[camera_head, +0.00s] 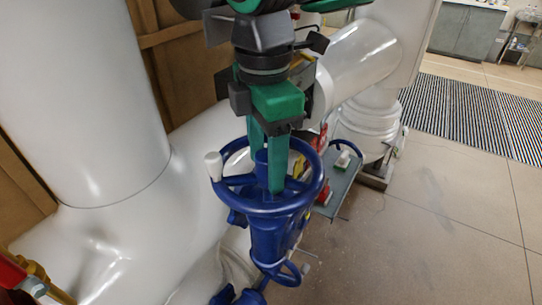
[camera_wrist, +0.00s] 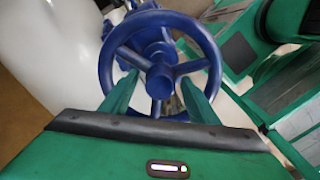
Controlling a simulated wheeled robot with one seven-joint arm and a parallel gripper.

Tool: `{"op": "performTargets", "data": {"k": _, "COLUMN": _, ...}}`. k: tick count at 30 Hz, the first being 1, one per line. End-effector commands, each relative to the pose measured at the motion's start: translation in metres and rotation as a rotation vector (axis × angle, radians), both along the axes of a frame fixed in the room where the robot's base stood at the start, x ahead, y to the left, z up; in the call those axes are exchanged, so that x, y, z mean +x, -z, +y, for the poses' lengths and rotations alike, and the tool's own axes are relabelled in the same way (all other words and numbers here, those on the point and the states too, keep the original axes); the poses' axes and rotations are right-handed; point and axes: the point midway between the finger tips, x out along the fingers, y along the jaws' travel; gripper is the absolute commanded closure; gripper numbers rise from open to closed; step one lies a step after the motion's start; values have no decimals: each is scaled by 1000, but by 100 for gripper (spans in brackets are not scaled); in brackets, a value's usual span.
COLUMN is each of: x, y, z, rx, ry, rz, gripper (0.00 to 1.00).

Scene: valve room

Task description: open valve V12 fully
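A blue valve handwheel (camera_head: 308,196) with spokes and a white knob (camera_head: 213,166) on its rim tops a blue valve body (camera_head: 272,240) in the head view. No V12 label is readable. The wheel also shows face-on in the wrist view (camera_wrist: 213,55), with its hub (camera_wrist: 160,78) central. My green gripper (camera_head: 268,175) points down into the wheel from above. In the wrist view its two fingers (camera_wrist: 160,85) are spread apart, one on each side of the hub and lower spoke. I cannot tell whether either finger touches the wheel. Part of the hub is hidden behind the fingers in the head view.
A large white pipe (camera_head: 85,100) stands left of the valve. Another white pipe (camera_head: 365,60) bends down behind it. A small tray (camera_head: 340,190) with items is just right of the wheel. Open floor (camera_head: 440,220) lies at right, with a striped mat (camera_head: 470,115) beyond.

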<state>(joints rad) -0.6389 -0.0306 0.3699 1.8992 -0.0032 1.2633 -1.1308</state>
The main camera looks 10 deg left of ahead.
Motion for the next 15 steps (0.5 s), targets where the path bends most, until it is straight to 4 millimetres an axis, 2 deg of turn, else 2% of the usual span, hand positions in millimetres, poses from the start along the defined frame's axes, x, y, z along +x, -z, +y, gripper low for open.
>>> {"op": "performTargets", "data": {"k": 1, "x": 5, "y": 1, "z": -6, "rx": -9, "ry": 21, "rz": 3, "gripper": 47}}
{"op": "performTargets", "data": {"k": 5, "x": 5, "y": -3, "z": -5, "rx": -7, "ry": 21, "rz": 2, "gripper": 47}}
{"op": "performTargets", "data": {"k": 15, "x": 3, "y": -38, "z": -2, "rx": -2, "ry": 12, "rz": -1, "gripper": 47}}
